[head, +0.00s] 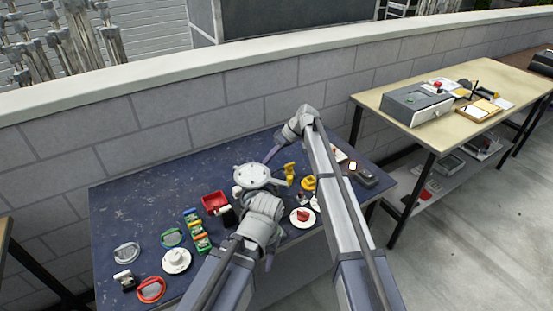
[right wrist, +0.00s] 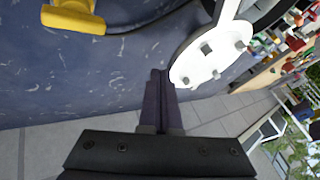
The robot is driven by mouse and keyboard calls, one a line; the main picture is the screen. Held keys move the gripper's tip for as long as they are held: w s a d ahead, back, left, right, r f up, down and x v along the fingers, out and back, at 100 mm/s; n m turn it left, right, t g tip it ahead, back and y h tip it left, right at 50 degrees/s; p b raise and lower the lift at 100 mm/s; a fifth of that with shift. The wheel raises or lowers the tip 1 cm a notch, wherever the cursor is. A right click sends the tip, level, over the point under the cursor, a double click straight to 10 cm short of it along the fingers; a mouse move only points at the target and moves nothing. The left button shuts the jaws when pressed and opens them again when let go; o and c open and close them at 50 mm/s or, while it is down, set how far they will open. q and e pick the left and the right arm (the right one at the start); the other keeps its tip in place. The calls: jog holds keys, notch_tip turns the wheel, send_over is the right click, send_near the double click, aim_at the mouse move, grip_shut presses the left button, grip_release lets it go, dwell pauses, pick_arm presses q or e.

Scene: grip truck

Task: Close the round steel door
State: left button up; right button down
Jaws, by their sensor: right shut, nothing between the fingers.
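A round pale grey disc (head: 251,175) with dark bolt-like studs, seemingly the round steel door, stands over the middle of the blue table. In the right wrist view the disc (right wrist: 205,62) is a pale plate seen at an angle, right of the fingertips, with a bar rising from it. My right gripper (head: 272,154) reaches in from the right, behind the disc in the head view. Its dark fingers (right wrist: 158,80) are together and empty, apart from the disc. My left wrist is just in front of the disc; its fingers are mostly hidden. The door's hinge and frame are not clear.
The blue table (head: 130,205) holds a red bin (head: 214,201), a white plate with a red piece (head: 303,217), a cup on a saucer (head: 176,261) and yellow parts (head: 308,183). A brick wall (head: 150,135) stands behind. A tan table (head: 375,100) is at right.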

aim_at(243, 179)
jog(key=shift+s+a+n+g, duration=0.15)
jog(key=shift+s+a+n, duration=0.1)
jog(key=shift+a, duration=0.4)
jog(key=shift+s+a+n+g, duration=0.15)
jog(key=shift+a+n, duration=0.1)
jog(key=shift+a, duration=0.35)
jog(key=shift+s+a, duration=0.9)
jog(key=shift+s, duration=0.1)
jog(key=shift+s+a, duration=0.45)
jog(key=shift+s, duration=0.2)
jog(key=shift+s+a, duration=0.45)
jog(key=shift+s, duration=0.2)
jog(key=shift+s+a, duration=0.3)
jog(key=shift+s, duration=0.6)
jog(key=shift+s+a, duration=0.25)
jog(key=shift+s, duration=0.8)
jog(key=shift+w, duration=0.1)
